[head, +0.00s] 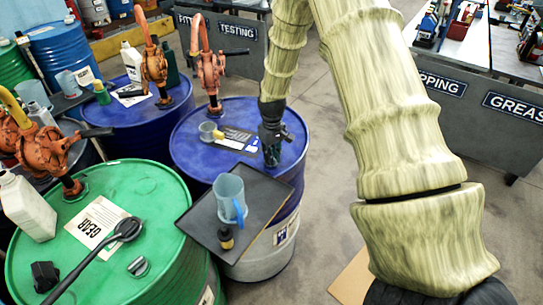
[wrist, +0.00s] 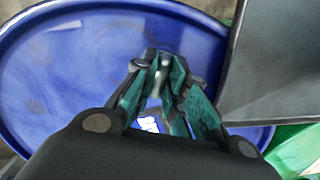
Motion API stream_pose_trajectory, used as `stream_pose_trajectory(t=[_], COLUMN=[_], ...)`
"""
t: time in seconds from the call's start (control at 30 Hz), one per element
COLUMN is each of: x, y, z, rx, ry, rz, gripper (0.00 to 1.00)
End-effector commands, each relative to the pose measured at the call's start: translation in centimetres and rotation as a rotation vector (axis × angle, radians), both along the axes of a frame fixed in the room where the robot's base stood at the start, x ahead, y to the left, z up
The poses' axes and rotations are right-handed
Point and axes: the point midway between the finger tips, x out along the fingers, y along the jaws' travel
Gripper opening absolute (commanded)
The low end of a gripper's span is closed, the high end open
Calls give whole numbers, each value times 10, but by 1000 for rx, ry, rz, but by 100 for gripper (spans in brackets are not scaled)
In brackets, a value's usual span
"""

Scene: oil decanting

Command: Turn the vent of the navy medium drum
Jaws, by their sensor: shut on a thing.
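The navy drum (head: 185,146) under my gripper stands in the middle of the head view, with a blue top and a pale lower body. It also fills much of the wrist view (wrist: 70,75). My gripper (head: 272,153) points down at the right part of its top. In the wrist view its teal fingers (wrist: 160,75) are shut around a small pale metal piece (wrist: 157,84), which appears to be the vent. The fingers hide most of the vent, so its angle cannot be told.
A green drum (head: 150,185) stands front left. Open floor (head: 325,190) lies right.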

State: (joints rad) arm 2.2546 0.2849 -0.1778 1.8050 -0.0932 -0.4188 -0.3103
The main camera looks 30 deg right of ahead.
Motion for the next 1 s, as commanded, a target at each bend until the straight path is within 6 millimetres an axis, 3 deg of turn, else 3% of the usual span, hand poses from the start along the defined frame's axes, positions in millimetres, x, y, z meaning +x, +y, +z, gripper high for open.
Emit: stream_pose_trajectory(t=[0.27, 0.3, 0.4, 0.77, 1.0], x=[-4, -4, -3, 0, 0], y=[0, 0, 0, 1, 1], z=[-4, -4, -3, 1, 25], rx=[2, 2, 2, 1, 1], ry=[9, 9, 7, 2, 0], rz=[-2, -2, -2, 1, 1], gripper=[0, 18, 36, 36, 36])
